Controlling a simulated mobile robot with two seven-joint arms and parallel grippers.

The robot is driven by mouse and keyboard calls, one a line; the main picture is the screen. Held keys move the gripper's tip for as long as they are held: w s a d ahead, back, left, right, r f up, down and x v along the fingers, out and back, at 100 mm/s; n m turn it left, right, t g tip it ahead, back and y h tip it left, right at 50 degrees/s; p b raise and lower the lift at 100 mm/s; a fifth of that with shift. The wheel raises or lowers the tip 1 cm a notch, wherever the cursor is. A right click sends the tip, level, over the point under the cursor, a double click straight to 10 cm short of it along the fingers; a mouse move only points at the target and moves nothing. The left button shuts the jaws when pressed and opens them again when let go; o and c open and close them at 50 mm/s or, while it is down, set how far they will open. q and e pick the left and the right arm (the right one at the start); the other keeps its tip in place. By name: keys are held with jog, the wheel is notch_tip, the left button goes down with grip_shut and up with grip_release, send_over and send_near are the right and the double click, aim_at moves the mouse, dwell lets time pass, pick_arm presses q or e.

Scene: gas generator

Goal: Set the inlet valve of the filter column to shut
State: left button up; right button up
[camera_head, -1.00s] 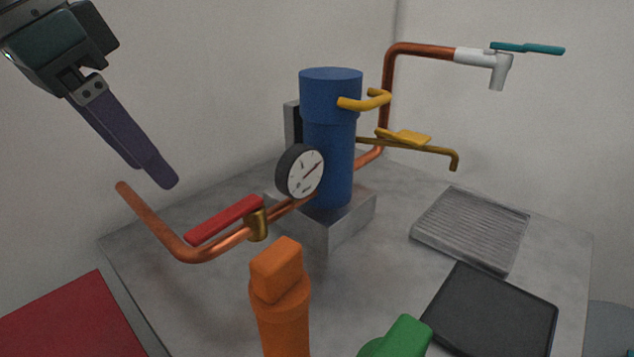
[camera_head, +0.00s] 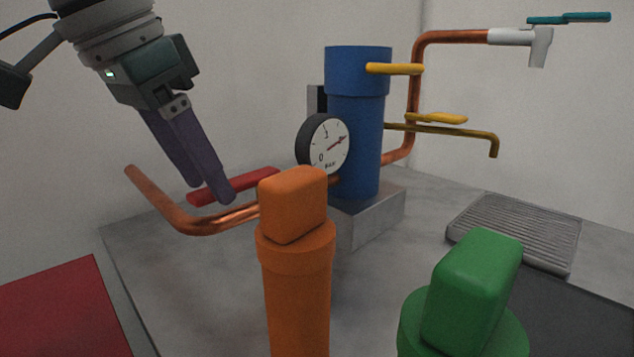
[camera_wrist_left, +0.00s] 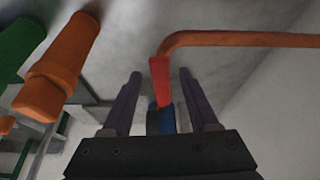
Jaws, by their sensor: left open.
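The filter column (camera_head: 355,150) is a blue cylinder on a grey block. A copper pipe (camera_head: 185,218) runs to it from the left. The inlet valve's red lever (camera_head: 250,183) lies along this pipe, and the orange post hides the valve body. My left gripper (camera_head: 212,190) has two purple fingers pointing down at the lever's left end. It is open. In the left wrist view, the red lever (camera_wrist_left: 160,80) shows between the spread fingers, and I cannot tell whether they touch it. My right gripper is not in view.
A dial gauge (camera_head: 323,145) stands in front of the column. An orange post (camera_head: 297,255) and a green knob-topped post (camera_head: 470,295) stand in the foreground. Yellow levers (camera_head: 436,118) and a teal-handled tap (camera_head: 540,45) are at right. A ribbed tray (camera_head: 520,230) lies on the bench.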

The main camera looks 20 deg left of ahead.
pick_arm(q)
grip_shut()
dwell(0.5)
dwell(1.0)
